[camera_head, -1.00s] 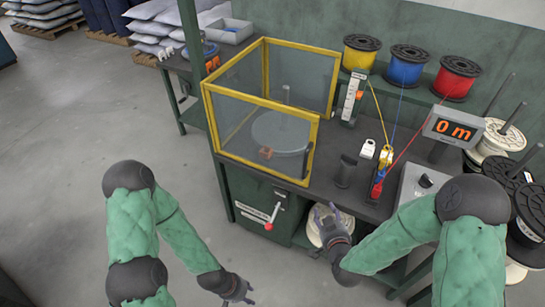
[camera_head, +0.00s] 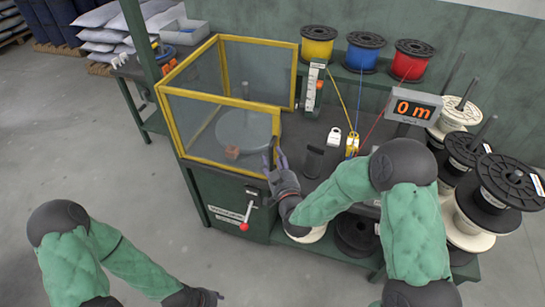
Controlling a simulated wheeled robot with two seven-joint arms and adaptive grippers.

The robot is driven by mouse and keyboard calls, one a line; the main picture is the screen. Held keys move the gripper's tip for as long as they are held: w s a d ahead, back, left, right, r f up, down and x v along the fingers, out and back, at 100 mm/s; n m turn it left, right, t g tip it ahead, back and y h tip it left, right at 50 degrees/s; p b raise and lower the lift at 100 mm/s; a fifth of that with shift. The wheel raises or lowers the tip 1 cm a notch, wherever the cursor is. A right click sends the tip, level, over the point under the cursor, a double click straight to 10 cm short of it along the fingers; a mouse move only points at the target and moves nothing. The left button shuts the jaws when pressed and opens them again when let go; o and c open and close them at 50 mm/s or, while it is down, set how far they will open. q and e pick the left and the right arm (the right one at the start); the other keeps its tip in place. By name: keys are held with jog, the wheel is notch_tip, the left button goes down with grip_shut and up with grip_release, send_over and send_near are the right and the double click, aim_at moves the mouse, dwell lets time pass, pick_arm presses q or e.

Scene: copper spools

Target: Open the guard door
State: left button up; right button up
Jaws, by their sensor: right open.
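The guard around the round grey turntable (camera_head: 243,130) has clear panels in yellow frames. Its front panel (camera_head: 205,125) stands upright along the bench's front edge, and I see no framed panel on the right side. A small orange-brown block (camera_head: 232,152) shows through or on the front panel; I cannot tell which. My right gripper (camera_head: 276,155) is open and empty, fingers up, at the right post of the front panel. It overlaps that post, and contact is unclear. My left gripper (camera_head: 205,297) is low at the bottom edge, away from the bench; its fingers are unclear.
A red-knobbed lever (camera_head: 244,224) sits on the cabinet front below the guard. Yellow, blue and red wire spools (camera_head: 366,52) stand behind, with a "0 m" display (camera_head: 413,107) and stacked spools at right. Floor at left is clear.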

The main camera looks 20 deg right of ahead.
jog(key=shift+w, duration=1.15)
grip_shut()
jog(key=shift+a, duration=0.1)
